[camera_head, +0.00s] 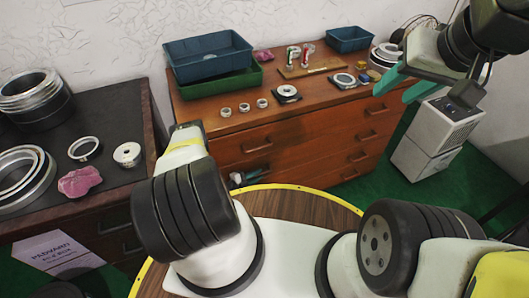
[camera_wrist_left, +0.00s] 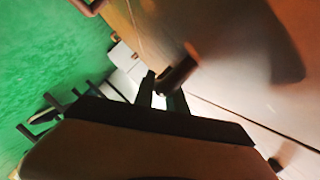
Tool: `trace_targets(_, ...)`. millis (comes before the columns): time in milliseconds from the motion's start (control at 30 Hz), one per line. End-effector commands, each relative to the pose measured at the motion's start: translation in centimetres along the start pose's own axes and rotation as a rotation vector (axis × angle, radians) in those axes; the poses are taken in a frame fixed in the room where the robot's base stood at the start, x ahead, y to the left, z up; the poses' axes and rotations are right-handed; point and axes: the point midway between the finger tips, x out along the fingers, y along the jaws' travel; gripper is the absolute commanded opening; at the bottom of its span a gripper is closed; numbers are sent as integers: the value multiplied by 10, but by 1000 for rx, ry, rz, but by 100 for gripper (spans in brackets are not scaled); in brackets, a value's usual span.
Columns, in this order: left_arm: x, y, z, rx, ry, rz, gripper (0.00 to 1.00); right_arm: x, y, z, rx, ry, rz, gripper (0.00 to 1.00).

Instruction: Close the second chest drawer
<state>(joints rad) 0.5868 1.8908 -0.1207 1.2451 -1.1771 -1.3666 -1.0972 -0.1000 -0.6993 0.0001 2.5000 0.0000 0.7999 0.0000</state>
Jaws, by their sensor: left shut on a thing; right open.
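The wooden chest (camera_head: 310,135) stands at the back, with several drawers showing. The second drawer (camera_head: 315,153) is partly hidden by my left arm, and I cannot tell how far out it sits. My left gripper (camera_head: 245,177) is low at the chest's front, mostly hidden behind my arm in the head view. In the left wrist view its fingers (camera_wrist_left: 160,92) are shut on a dark bar handle (camera_wrist_left: 180,70) on a brown drawer front.
On the chest top are blue and green bins (camera_head: 215,60), a smaller blue bin (camera_head: 349,39) and several bearing rings. A dark-topped bench (camera_head: 100,180) with rings stands left.

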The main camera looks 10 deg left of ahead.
Motion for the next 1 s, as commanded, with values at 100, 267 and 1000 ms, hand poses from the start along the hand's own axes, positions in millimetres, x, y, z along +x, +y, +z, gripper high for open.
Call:
trace_targets(100,1,-4,5,6,-9,-4,0,0,0,0,0,1,0,43)
trace_targets(267,1,-5,6,7,-12,-6,20,0,0,0,0,1,0,43)
trace_targets(1000,-53,-3,5,4,-11,-3,38,0,0,0,0,1,0,43)
